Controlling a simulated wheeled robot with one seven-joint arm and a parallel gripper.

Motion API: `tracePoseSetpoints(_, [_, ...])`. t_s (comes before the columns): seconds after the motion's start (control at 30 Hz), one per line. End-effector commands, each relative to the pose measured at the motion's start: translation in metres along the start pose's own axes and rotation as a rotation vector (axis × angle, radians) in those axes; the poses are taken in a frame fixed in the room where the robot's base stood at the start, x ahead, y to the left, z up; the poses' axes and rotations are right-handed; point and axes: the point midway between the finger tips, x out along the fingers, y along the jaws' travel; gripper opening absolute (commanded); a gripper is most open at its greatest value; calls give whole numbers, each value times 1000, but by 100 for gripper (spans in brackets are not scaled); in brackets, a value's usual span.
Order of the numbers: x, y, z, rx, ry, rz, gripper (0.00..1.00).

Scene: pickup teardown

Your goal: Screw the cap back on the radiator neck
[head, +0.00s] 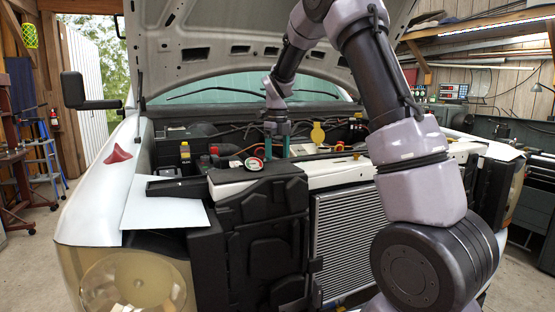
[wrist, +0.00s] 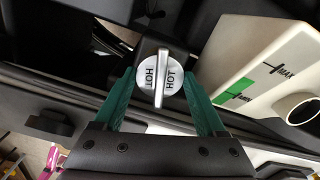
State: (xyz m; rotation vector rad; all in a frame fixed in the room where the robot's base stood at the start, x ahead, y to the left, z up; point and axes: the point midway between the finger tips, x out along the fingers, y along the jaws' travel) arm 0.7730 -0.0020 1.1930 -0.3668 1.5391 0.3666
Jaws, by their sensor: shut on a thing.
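The radiator cap (wrist: 160,82) is a round silver disc with a raised bar across it and "HOT" lettering, seen from above in the wrist view. My gripper (wrist: 159,92) has its green fingers on either side of the cap and is shut on it. In the head view my gripper (head: 276,147) points down over the front of the engine bay, behind the black front panel.
A white reservoir (wrist: 248,72) with MAX marks and a round opening stands right of the cap in the wrist view. The raised hood (head: 240,70) hangs above. A red cloth (head: 118,155) lies on the left fender.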

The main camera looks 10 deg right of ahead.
Motion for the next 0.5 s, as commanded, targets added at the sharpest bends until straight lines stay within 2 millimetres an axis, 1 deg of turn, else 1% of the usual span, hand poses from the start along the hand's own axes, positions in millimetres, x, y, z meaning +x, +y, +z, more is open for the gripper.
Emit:
tracePoseSetpoints(0.2, [0, 1, 0, 6, 1, 2, 2])
tracePoseSetpoints(0.23, [0, 1, 0, 5, 1, 2, 85])
tracePoseSetpoints(0.27, [0, 1, 0, 5, 1, 2, 96])
tracePoseSetpoints(0.3, [0, 1, 0, 5, 1, 1, 100])
tracePoseSetpoints(0.5, [0, 0, 0, 3, 1, 1, 100])
